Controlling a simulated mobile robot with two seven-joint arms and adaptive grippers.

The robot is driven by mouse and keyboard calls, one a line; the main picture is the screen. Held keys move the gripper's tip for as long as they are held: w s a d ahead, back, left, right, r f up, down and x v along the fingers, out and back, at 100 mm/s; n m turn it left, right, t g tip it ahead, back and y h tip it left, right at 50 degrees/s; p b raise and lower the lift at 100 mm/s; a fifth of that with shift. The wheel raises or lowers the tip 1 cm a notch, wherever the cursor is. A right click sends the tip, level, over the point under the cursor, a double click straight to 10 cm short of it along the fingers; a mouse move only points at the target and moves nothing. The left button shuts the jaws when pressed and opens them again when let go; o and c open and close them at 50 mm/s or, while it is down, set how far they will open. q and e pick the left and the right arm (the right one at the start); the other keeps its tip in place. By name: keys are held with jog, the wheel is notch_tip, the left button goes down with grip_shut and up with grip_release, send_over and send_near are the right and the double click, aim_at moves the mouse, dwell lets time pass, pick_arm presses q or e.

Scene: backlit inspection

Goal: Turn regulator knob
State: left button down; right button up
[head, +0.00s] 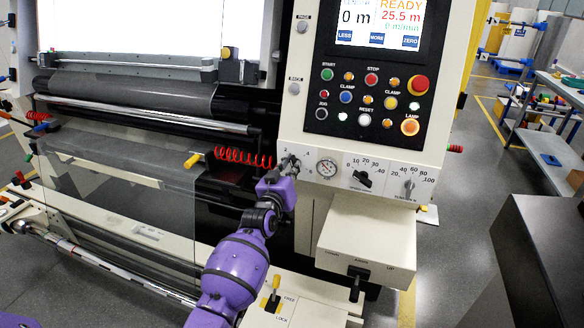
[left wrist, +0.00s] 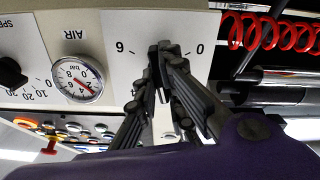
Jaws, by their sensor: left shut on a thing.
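My left gripper (head: 289,163) reaches up from below to the lower left of the cream control panel (head: 300,150). It is shut on the regulator knob, which the fingers almost wholly hide. In the left wrist view, the dark fingertips of this gripper (left wrist: 165,55) close together in front of the white scale plate (left wrist: 128,65), between the marks 6 and 0. The knob's pointer cannot be made out. The round air gauge (head: 326,168) is just right of the gripper; it also shows in the left wrist view (left wrist: 78,82), its red needle visible. My right gripper is not in view.
A black speed knob (head: 362,180) and a tension knob (head: 409,187) sit further right on the panel. Push buttons and a red stop button (head: 418,85) are above. A red coiled hose (head: 243,157) hangs close left of the gripper. A cream box (head: 365,240) juts out below.

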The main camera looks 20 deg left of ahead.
pick_arm(q)
jog(key=n, duration=1)
jog(key=n+p, duration=0.1)
jog(key=n, duration=1)
jog(key=shift+a+f, duration=0.1)
jog(key=shift+f, duration=0.1)
dwell(0.4)
jog(key=c, duration=1.9)
grip_release()
jog(key=shift+o, duration=0.2)
